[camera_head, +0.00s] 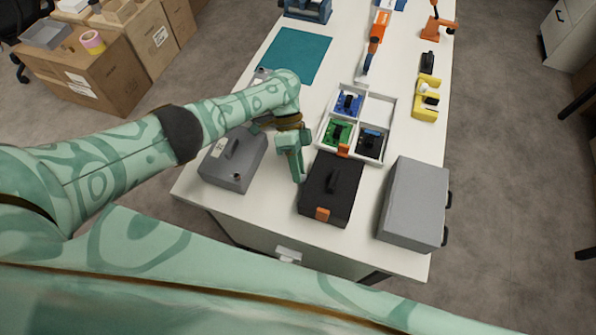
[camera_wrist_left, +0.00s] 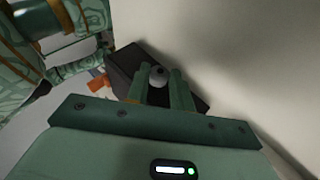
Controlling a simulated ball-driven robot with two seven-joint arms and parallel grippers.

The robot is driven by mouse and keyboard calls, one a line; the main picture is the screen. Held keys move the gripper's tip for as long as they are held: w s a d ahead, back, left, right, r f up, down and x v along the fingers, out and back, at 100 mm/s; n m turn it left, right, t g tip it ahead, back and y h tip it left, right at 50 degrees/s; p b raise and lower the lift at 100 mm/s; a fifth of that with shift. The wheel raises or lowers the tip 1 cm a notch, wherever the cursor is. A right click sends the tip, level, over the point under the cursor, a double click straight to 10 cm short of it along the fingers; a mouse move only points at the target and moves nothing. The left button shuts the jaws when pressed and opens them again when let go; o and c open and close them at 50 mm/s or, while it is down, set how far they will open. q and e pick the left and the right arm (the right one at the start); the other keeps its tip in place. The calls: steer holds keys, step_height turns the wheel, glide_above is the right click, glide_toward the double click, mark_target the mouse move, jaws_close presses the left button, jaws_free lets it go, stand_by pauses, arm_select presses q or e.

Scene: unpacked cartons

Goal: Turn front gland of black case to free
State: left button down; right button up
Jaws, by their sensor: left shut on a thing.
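My left gripper (camera_head: 300,176) comes down at the left side of this case. In the left wrist view the fingers (camera_wrist_left: 160,84) are shut on a round grey gland (camera_wrist_left: 158,72) on the side of the dark case (camera_wrist_left: 127,66). The gland is hidden in the head view, and how far it is turned cannot be told. My right gripper is not in view.
A grey case (camera_head: 226,172) stands to the left of my gripper, and a larger grey box (camera_head: 404,205) to the right of the black case. A white divided tray (camera_head: 386,101) with circuit boards lies behind. A teal mat (camera_head: 296,55) lies farther back.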

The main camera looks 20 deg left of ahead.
arm_select(q)
steer(key=shift+w+f+g+b, duration=0.1)
steer(key=shift+f+g+b, duration=0.15)
steer(key=shift+g+b, duration=0.65)
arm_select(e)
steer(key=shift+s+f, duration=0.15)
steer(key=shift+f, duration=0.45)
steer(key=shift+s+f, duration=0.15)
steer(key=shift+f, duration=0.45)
arm_select(q)
steer(key=c, duration=1.5)
jaws_free()
